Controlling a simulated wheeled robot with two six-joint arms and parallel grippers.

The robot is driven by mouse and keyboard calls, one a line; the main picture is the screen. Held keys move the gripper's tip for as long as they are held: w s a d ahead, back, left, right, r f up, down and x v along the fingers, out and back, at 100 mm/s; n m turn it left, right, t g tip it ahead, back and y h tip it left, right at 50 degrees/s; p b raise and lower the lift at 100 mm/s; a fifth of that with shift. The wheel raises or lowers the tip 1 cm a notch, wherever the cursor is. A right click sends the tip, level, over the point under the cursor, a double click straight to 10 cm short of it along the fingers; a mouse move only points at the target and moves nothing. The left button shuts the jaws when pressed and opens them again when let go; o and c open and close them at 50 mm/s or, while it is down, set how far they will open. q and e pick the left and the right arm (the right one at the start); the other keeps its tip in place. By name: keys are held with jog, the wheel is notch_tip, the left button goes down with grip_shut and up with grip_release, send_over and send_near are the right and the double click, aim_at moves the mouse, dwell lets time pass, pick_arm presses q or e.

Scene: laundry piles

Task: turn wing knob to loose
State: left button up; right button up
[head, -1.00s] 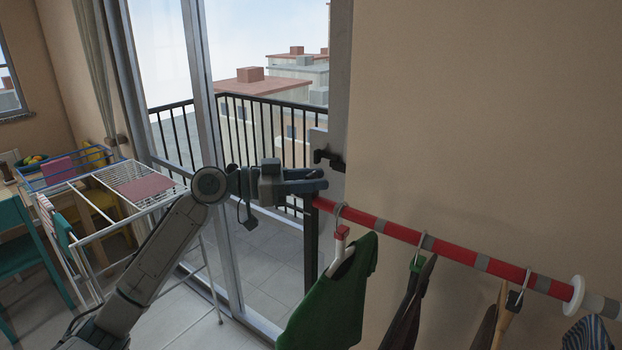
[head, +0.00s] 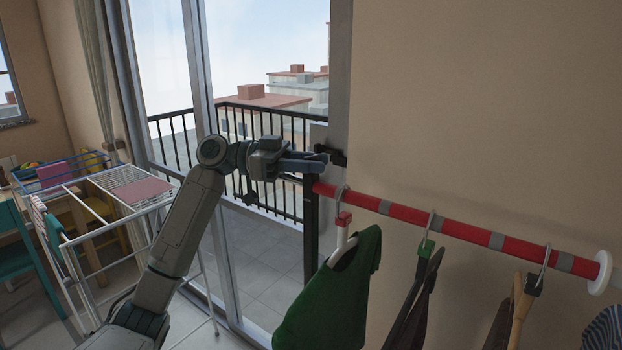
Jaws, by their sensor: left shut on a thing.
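The black wing knob (head: 334,152) sits at the end of the red-and-grey hanging rail, in front of the grey window frame post. My left gripper (head: 322,161) reaches in from the left at the knob's height, its fingers pointing right. The fingers are shut on the knob and cover part of it, so its exact angle is hard to tell. My right gripper is not in view.
The red rail (head: 400,212) runs to the lower right below the gripper, with a green garment (head: 330,300) and other hangers on it. A drying rack (head: 110,215) stands at left. The glass door and balcony railing (head: 270,120) are behind my arm.

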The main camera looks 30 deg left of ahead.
pick_arm(q)
jog(key=shift+m+g+b, duration=0.6)
jog(key=shift+m+g, duration=0.3)
jog(key=shift+g, duration=0.5)
jog(key=o, duration=0.9)
jog(key=shift+o, duration=0.2)
jog(key=shift+a, duration=0.1)
jog(key=shift+a+f+b, duration=0.1)
jog(key=shift+a+b, duration=0.2)
jog(key=s+a+b, duration=0.1)
jog(key=a+b, duration=0.3)
jog(key=a, duration=0.6)
